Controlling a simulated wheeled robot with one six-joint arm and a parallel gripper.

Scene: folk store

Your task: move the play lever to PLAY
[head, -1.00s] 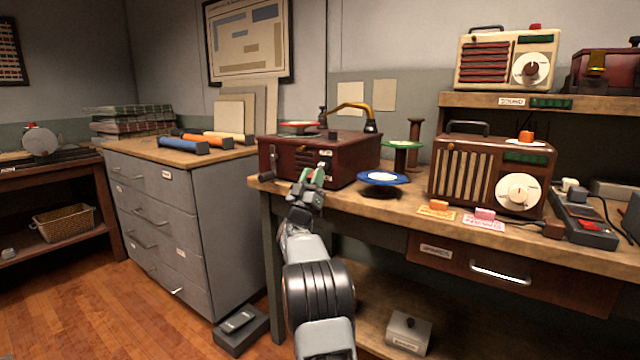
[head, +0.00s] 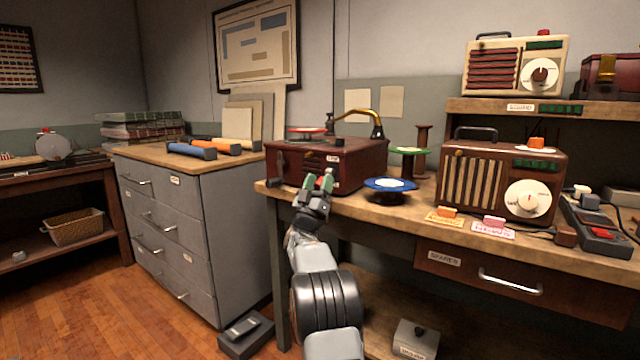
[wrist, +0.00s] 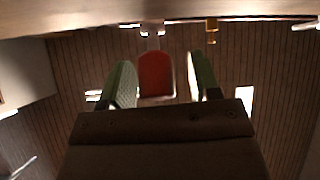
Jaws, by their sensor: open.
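The dark red box machine (head: 350,169) stands on the wooden workbench, with a curved brass arm on top and a small white label on its front. My gripper (head: 318,182) is at its front face, green-padded fingers apart. In the wrist view my open gripper (wrist: 163,78) has a red rounded tab (wrist: 155,75) between its fingers, nearer the left one. The tab hangs from a pale mount and looks like the play lever. I see a gap at the right finger; I cannot tell whether the left one touches.
A blue spool (head: 390,185) and a green spool (head: 409,152) stand right of the machine. A brown radio (head: 500,180) is further right. A grey drawer cabinet (head: 190,235) stands to the left. The bench's front edge (head: 400,228) lies close by my arm.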

